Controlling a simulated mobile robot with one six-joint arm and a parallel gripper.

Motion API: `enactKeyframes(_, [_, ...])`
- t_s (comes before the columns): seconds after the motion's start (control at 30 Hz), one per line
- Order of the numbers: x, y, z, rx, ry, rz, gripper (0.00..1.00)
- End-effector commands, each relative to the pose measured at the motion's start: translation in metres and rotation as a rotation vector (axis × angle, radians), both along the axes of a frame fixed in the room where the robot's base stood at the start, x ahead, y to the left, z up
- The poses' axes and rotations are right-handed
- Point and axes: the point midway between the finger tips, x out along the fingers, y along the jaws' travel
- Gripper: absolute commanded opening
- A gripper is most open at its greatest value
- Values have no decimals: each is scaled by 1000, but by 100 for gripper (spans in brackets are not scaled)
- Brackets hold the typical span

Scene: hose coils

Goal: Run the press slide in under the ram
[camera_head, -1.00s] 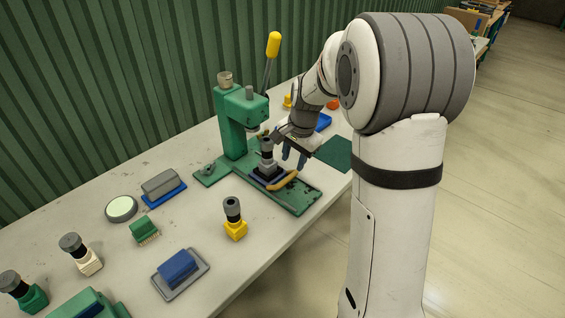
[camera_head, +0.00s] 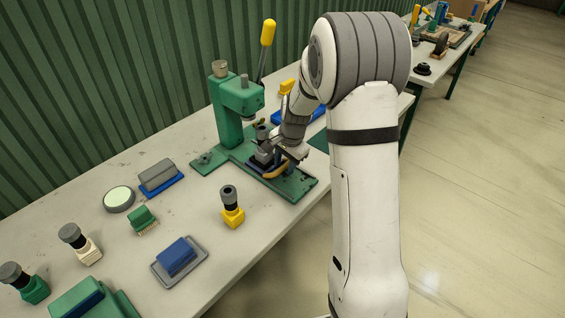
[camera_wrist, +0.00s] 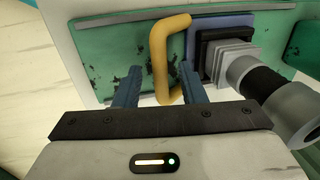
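The green press (camera_head: 228,120) stands at the back of the table, its ram (camera_head: 247,117) raised above its green base. The press slide, a bluish-purple plate (camera_wrist: 232,19) with a yellow-orange bar handle (camera_head: 275,172), lies on the base, in front of the ram. A grey-and-black stamp (camera_head: 262,135) stands on the slide; its stepped grey block and round handle (camera_wrist: 270,90) show in the wrist view. My gripper (camera_wrist: 160,86) is open, with one finger on each side of the handle (camera_wrist: 158,60). I see gaps between fingers and handle. In the head view my wrist partly hides the slide.
The lever (camera_head: 266,42) with a yellow grip rises behind the press. A blue tray (camera_head: 290,117) lies behind my arm.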

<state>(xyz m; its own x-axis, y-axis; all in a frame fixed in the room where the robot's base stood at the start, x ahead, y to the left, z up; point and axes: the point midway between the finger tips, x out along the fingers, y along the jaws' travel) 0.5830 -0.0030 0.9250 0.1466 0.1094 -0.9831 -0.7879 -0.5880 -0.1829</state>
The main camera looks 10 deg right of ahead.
Motion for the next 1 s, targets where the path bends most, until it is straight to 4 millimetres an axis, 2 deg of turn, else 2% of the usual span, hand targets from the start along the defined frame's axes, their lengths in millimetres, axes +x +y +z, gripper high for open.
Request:
enactKeyframes(0.07, [0,0,0,0,0,0,33])
enactKeyframes(0.47, [0,-1,0,0,0,-1,0])
enactKeyframes(0.87, [1,-1,0,0,0,-1,0])
enactKeyframes(1.0, [11,7,1,0,0,0,0])
